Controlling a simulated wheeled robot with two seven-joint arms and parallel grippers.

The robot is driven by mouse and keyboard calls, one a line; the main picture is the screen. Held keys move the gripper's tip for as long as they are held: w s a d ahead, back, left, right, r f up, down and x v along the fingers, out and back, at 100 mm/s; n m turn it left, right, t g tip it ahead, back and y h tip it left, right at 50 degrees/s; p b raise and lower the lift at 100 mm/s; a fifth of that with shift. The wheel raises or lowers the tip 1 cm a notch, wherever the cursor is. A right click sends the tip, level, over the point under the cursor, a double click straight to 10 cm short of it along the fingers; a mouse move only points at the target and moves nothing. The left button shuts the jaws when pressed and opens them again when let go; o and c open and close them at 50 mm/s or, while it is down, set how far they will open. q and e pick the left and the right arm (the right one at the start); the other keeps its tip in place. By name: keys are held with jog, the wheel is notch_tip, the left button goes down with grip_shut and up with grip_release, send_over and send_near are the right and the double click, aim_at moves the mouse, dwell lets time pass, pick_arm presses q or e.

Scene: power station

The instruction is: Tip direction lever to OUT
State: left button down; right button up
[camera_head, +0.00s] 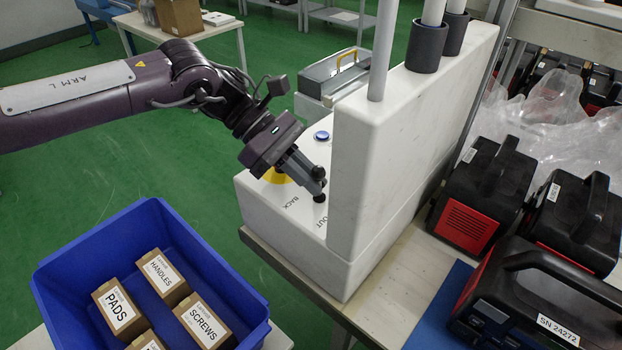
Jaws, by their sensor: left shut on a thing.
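The direction lever's black knob (319,197) shows at the tips of my left gripper (318,184), on top of a white control box (285,222). The box bears the words BACK and OUT beside the lever. My left gripper reaches in from the left and is shut on the lever. The fingers hide most of the lever, so I cannot tell its exact tilt. A blue button (321,135) and a partly hidden yellow part (277,176) are also on the box top. My right gripper is not in view.
A tall white panel (400,125) rises right beside the lever. A blue bin (235,290) with labelled boxes stands at the lower left. Black and red power units (483,195) crowd the right. A grey toolbox (333,75) with a yellow handle is behind.

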pick_arm(q)
jog(key=shift+w+r, duration=0.15)
jog(key=shift+r, duration=0.35)
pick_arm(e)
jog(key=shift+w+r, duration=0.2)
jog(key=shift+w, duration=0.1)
pick_arm(q)
jog(key=shift+h, duration=0.3)
jog(key=c, duration=1.6)
grip_release()
jog(key=shift+d, duration=0.15)
jog(key=shift+o, duration=1.3)
jog(key=shift+f, duration=0.1)
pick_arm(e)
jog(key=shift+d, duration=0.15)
pick_arm(q)
jog(key=v, duration=0.7)
jog(key=shift+w+a+b, duration=0.15)
jog(key=shift+a+b, duration=0.1)
jog(key=shift+b, duration=0.15)
jog(key=shift+a, duration=0.1)
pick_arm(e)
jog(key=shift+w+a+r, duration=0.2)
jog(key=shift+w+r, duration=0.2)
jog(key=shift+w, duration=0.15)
